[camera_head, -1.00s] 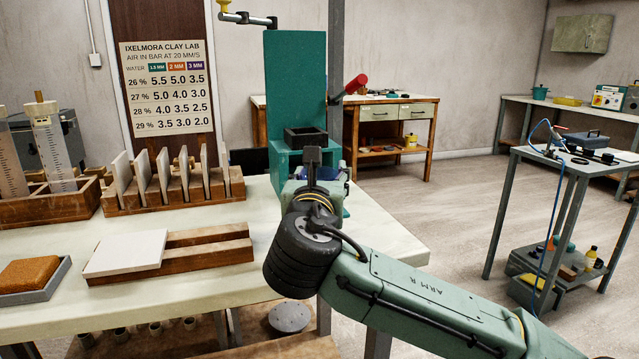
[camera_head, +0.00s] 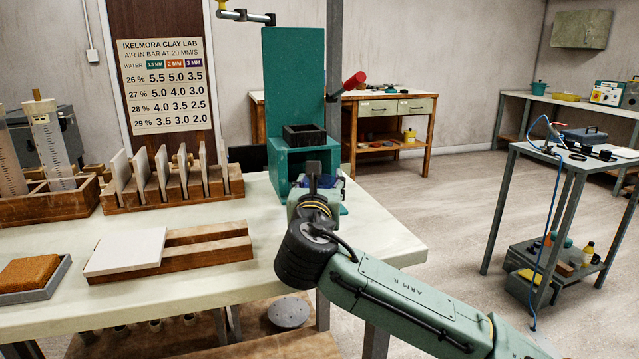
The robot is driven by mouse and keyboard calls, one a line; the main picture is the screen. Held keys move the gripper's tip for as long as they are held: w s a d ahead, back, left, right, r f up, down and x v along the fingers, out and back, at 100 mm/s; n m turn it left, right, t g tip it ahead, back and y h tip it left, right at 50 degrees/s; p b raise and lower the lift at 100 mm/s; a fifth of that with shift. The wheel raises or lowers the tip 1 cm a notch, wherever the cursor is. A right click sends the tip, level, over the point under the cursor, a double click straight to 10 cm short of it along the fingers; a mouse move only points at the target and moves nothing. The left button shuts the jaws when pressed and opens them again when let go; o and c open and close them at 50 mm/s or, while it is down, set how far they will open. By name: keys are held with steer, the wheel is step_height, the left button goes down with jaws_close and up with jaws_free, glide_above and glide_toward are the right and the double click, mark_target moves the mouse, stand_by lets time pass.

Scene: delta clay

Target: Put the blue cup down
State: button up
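My gripper (camera_head: 314,182) is at the front of the teal press stand (camera_head: 292,85), at the far right end of the pale worktable (camera_head: 375,235). My wrist and arm cover most of it, so its fingers cannot be made out clearly. A small patch of dark blue (camera_head: 333,183) shows just beside the gripper, in front of the stand's lower opening. It may be the blue cup, but most of it is hidden. I cannot tell whether the gripper holds it or whether it touches a surface.
A wooden rack (camera_head: 175,195) with upright pale tiles stands left of the press. A white slab (camera_head: 127,250) lies on wooden rails in front of it. A sponge in a grey tray (camera_head: 35,278) is at far left. Bare tabletop lies between the rails and my wrist.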

steer(key=o, duration=0.9)
steer(key=shift+f, duration=0.1)
steer(key=shift+o, duration=0.2)
steer(key=shift+r, duration=0.3)
steer(key=s, duration=0.4)
steer(key=s+b, duration=0.1)
steer(key=s, duration=0.3)
steer(key=s+a, duration=0.1)
steer(key=s, duration=0.3)
steer(key=shift+f+b, duration=0.15)
steer(key=shift+b, duration=0.25)
